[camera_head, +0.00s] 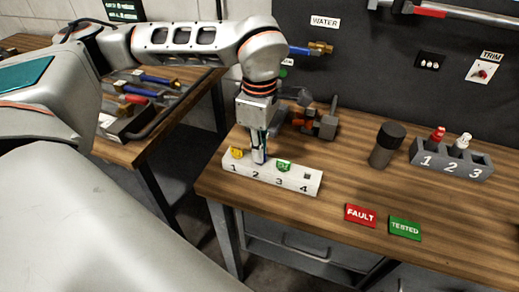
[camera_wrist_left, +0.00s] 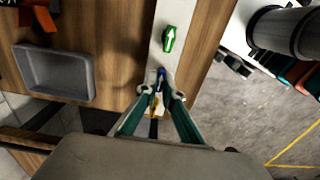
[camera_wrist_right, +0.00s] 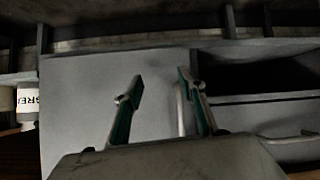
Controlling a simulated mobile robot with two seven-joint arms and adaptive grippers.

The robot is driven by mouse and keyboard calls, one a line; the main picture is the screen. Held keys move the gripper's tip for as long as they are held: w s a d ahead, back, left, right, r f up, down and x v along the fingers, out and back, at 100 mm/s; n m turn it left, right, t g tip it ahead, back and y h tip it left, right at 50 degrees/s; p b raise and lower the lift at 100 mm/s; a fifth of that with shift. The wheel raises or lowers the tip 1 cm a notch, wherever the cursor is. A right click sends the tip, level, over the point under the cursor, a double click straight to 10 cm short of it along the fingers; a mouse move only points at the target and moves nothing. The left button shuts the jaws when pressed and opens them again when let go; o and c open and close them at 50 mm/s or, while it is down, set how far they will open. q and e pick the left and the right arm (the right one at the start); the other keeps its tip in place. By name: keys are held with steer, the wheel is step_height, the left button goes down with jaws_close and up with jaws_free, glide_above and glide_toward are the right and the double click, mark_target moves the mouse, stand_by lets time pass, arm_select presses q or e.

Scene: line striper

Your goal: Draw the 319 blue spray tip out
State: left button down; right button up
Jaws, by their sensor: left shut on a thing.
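The white block (camera_head: 270,177) on the bench has positions numbered 1 to 4. A yellow tip (camera_head: 237,153) sits at 1 and a green tip (camera_head: 283,166) at 3. Position 4 shows a bare dark hole. My left gripper (camera_head: 259,155) points down over position 2, shut on the blue spray tip, which is mostly hidden by the fingers. In the left wrist view the blue tip (camera_wrist_left: 161,72) shows at the fingertips, between the green and yellow tips. I cannot tell whether it is still seated. My right gripper (camera_wrist_right: 157,87) is open and empty, facing grey panels.
A dark cylinder (camera_head: 386,145) and a grey rack (camera_head: 452,159) numbered 1 to 3, with red and white tips, stand to the right. The red FAULT card (camera_head: 361,215) and green TESTED card (camera_head: 405,228) lie near the front edge. A grey tray (camera_wrist_left: 55,72) lies beside the block.

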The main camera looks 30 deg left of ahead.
arm_select(q)
steer(key=shift+r, duration=0.4)
steer(key=shift+r+p, duration=0.1)
steer(key=shift+p, duration=0.2)
steer(key=shift+r+p, duration=1.8)
steer(key=shift+r, duration=0.65)
steer(key=shift+f, duration=0.1)
